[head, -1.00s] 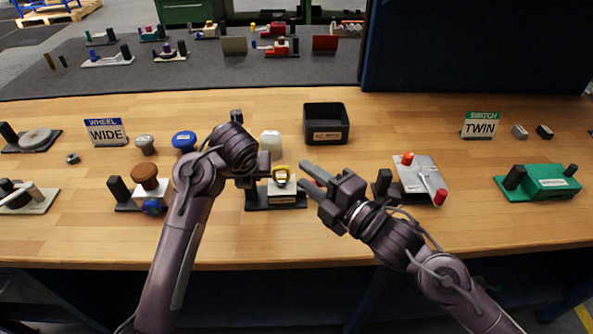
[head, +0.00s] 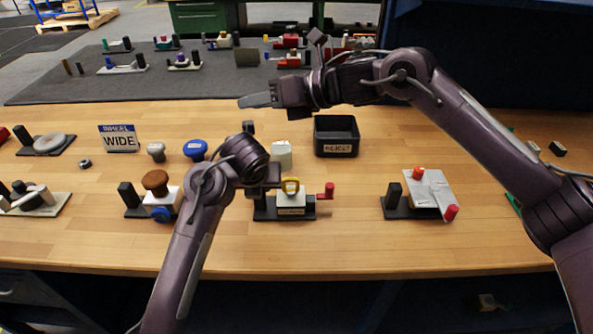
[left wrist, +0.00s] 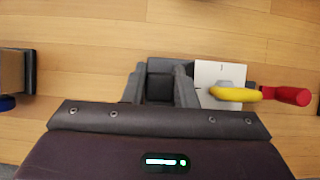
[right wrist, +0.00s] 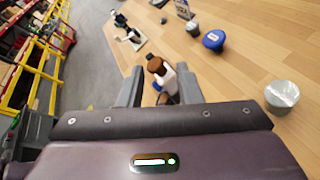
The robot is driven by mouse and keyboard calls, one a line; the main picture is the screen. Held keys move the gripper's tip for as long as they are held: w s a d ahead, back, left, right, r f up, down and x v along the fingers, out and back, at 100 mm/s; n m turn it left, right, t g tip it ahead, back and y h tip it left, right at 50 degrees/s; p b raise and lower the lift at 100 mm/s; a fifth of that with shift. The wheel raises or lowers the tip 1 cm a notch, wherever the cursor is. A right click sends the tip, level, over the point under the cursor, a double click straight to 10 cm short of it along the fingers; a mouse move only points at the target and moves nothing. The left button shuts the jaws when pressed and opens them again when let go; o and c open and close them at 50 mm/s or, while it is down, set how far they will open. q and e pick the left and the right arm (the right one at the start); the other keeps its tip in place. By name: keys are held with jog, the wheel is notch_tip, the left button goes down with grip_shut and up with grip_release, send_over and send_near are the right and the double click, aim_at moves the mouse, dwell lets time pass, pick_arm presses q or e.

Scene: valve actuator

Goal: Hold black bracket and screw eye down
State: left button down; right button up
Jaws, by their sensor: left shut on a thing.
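The black bracket (left wrist: 160,88) stands at the left end of the middle unit, between the fingers of my left gripper (left wrist: 160,82), which is shut on it. In the head view my left gripper (head: 264,182) hides most of the bracket. The yellow screw eye (head: 290,187) stands on the unit's white block (head: 291,203), right of the gripper and apart from it. The screw eye also shows in the left wrist view (left wrist: 237,94). My right gripper (head: 258,101) is raised at the back, pointing left, away from the unit. Its fingers are apart with nothing between them (right wrist: 158,90).
A red handle (head: 326,193) sticks out at the unit's right. A black bin (head: 336,148) and a white knob (head: 281,154) stand behind. A brown-knobbed unit (head: 155,183) is left, and a red-knobbed plate (head: 430,192) right. Wood between the middle unit and that plate is clear.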

notch_tip(320, 180, down, 2)
jog(key=w+d+n+h, duration=0.2)
jog(key=d+n+h, duration=0.1)
jog(key=n+h, duration=0.75)
jog(key=h, duration=0.3)
send_over(297, 178)
jog(key=f, duration=0.1)
jog(key=shift+m+g, duration=0.45)
jog(key=shift+g, duration=0.35)
jog(key=f, duration=1.3)
jog(key=shift+s, duration=0.2)
grip_shut()
